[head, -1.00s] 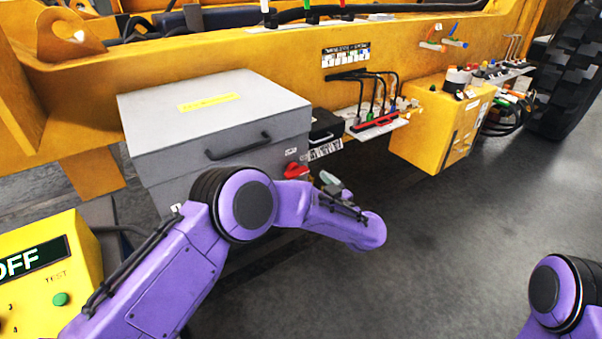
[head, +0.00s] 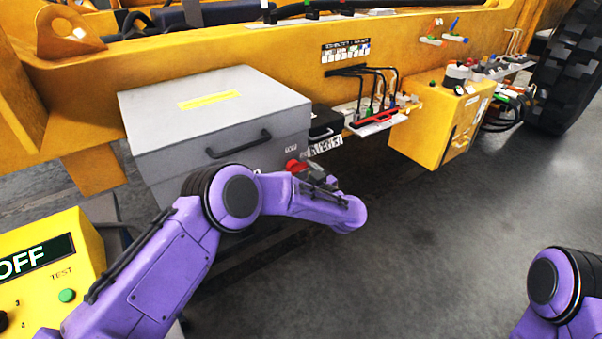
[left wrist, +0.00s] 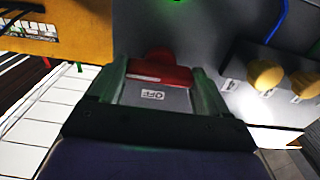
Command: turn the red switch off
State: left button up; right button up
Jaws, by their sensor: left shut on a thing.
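The red switch (head: 296,166) is on the right end of the front of the grey box (head: 235,115). In the left wrist view the red switch (left wrist: 160,70) sits between the two greenish fingers of my left gripper (left wrist: 161,82). The gripper is shut on its red handle, which lies crosswise between the fingers. An upside-down OFF label (left wrist: 152,95) shows on the grey panel beside the handle. In the head view my left gripper (head: 318,180) is at the switch, its fingers partly hidden by my arm. My right gripper is out of view.
A yellow box (head: 55,265) with an OFF display and a green TEST button stands at the lower left. Yellow knobs (left wrist: 265,75) are near the gripper in the left wrist view. A yellow cabinet (head: 435,125) is to the right. The floor in front is clear.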

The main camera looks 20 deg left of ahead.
pick_arm(q)
jog(key=shift+s+f+n+b, duration=0.1)
jog(key=shift+f+n+b, duration=0.05)
jog(key=shift+n+b, duration=3.95)
jog(key=shift+f+n+b, duration=0.15)
jog(key=shift+n+b, duration=3.1)
jog(key=shift+n, duration=1.55)
jog(key=o, duration=1)
jog(key=shift+r, duration=0.15)
jog(key=b+v, duration=0.1)
jog(key=v, duration=0.9)
jog(key=shift+s+d+b, duration=0.2)
jog(key=shift+s+b, duration=0.1)
